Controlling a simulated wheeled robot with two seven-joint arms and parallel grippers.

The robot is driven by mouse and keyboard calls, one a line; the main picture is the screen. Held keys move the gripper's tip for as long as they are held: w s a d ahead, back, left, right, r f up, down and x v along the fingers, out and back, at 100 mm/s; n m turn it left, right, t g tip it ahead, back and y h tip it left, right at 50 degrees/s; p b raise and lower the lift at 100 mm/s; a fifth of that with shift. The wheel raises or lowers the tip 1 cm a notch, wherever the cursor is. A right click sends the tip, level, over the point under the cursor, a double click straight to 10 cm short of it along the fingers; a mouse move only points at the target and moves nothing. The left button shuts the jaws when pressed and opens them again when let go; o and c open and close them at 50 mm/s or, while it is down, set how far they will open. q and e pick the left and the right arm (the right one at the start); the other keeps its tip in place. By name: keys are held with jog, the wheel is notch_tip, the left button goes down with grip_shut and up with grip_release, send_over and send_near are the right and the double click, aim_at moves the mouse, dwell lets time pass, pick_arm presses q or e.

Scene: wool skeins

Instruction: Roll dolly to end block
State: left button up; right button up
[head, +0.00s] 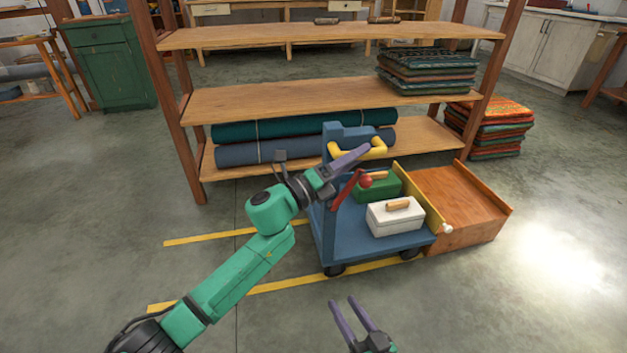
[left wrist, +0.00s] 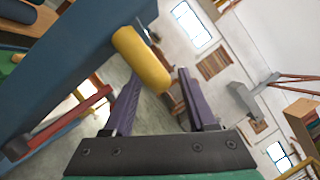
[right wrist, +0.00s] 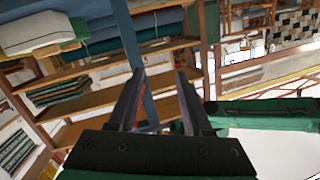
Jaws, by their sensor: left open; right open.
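The blue dolly (head: 370,226) stands with its low deck against or very near the wooden end block (head: 455,206) on the right; I cannot tell if they touch. Its upright carries a yellow handle (head: 375,151) and a red lever with a round knob (head: 366,181). My left gripper (head: 360,155) is open at the yellow handle. In the left wrist view, the handle (left wrist: 142,58) lies ahead and partly between the fingertips, with no grip on it. My right gripper (head: 343,301) is open and empty, low in front of the dolly.
A green box (head: 379,187) and a white box (head: 395,217) ride on the deck. A yellow board (head: 421,198) stands at its right end. A wooden shelf (head: 243,104) with rolls is behind. Yellow floor lines (head: 275,287) run alongside; the front floor is clear.

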pick_arm(q)
jog(key=p+v, duration=0.2)
jog(key=v, duration=1)
jog(key=shift+s, duration=0.2)
pick_arm(e)
jog(key=s+f+g, duration=0.3)
jog(key=s+f, duration=0.2)
jog(key=s, duration=0.1)
jog(key=shift+a+f, duration=0.15)
jog(key=shift+a, duration=0.05)
pick_arm(q)
jog(key=shift+a, duration=0.1)
